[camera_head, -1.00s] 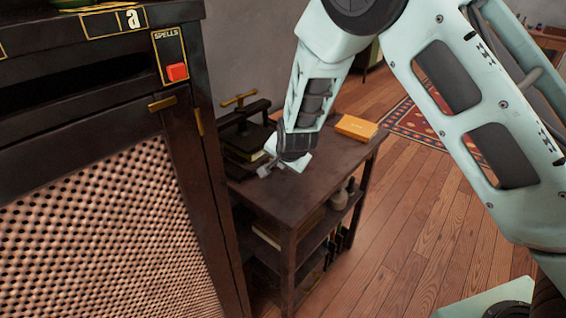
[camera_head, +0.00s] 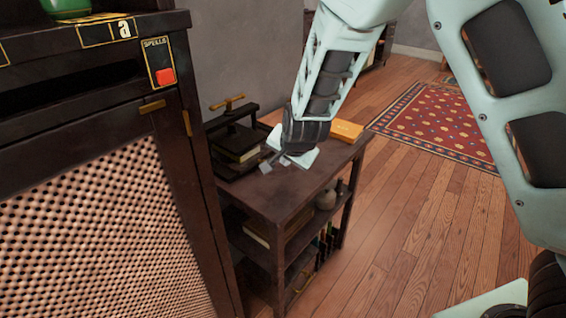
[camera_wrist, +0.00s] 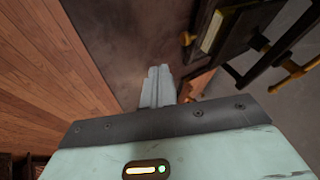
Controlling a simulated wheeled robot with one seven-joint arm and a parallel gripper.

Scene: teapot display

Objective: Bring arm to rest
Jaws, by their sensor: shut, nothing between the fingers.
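My gripper (camera_head: 275,163) is at the end of my pale green arm, just above the top of a dark wooden shelf table (camera_head: 300,195) in the head view. It also shows in the wrist view (camera_wrist: 158,72), with its fingers together and nothing between them. The arm comes down from the upper right with the wrist pointing downward. I cannot tell how small the gap between the fingers and the table top is.
A black press with a brass handle (camera_head: 228,103) stands left of my gripper. A yellow-orange box (camera_head: 346,131) lies behind it. A dark cabinet with a perforated panel (camera_head: 95,220) and a red button (camera_head: 165,76) fills the left.

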